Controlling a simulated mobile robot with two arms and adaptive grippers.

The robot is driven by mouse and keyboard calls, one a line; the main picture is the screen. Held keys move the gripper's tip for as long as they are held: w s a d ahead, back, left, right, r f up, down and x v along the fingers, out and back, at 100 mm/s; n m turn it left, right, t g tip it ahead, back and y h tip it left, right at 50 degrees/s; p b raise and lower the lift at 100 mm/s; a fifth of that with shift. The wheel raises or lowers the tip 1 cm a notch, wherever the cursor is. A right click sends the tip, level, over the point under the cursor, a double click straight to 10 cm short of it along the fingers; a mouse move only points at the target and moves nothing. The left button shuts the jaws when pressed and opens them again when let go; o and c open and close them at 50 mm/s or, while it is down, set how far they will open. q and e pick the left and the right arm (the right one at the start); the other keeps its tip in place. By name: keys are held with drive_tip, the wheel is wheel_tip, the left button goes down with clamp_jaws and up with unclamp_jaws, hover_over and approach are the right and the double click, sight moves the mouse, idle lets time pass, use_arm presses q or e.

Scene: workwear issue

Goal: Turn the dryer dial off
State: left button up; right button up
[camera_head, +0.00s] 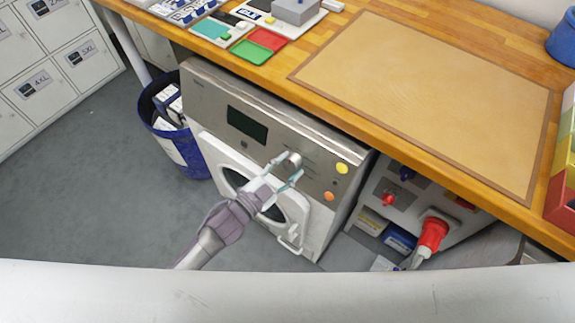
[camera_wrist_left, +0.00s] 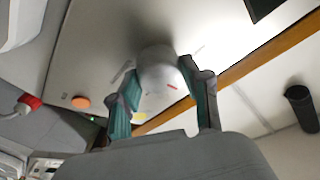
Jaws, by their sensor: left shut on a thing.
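The dryer (camera_head: 240,150) stands under the wooden worktop, with a grey front panel and a white door below. Its dial (camera_head: 291,160) is a round grey knob on the panel, right of the dark display (camera_head: 247,124). My left gripper (camera_head: 288,171) is shut on the dial, its teal-padded fingers on either side of the knob. In the left wrist view the pale dial (camera_wrist_left: 162,75) sits between the fingers, with a small red mark on its face. My right gripper is not in view.
Yellow (camera_head: 341,168) and orange (camera_head: 328,196) buttons sit right of the dial. The door handle (camera_head: 290,239) sticks out below. A blue bin (camera_head: 194,160) stands left of the dryer. A red plug (camera_head: 432,234) is at a grey socket box on the right. The worktop edge overhangs above.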

use_arm(q)
drive_tip(key=shift+m, duration=0.3)
drive_tip(key=o, duration=1.2)
drive_tip(key=shift+c, duration=0.2)
drive_tip(key=shift+s, duration=0.1)
drive_tip(key=v, duration=1.2)
drive_tip(key=shift+a, duration=0.1)
